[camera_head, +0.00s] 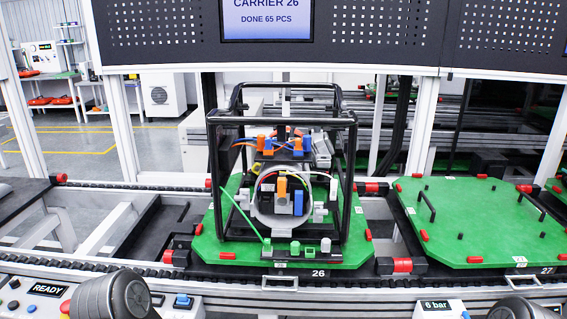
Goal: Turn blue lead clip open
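A black frame (350,180) stands upright on the green carrier board (218,247) numbered 26. Inside it is a round grey unit (262,222) with coloured leads. Small blue parts show in the upper part of the frame, one at the left (268,147) and one at the right (306,144), each beside an orange part. Another blue part (298,203) sits in the round unit below an upright orange lever (282,187). I cannot tell which blue part is the lead clip, or its angle. Neither gripper is visible; only grey rounded parts of my arms show at the bottom edge.
A green carrier board (480,220) numbered 27, with black handles and red corner pieces, lies to the right. A black chain conveyor (120,270) runs along the front. A display panel (266,18) hangs above. A green lead (240,215) slants down the frame's left side.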

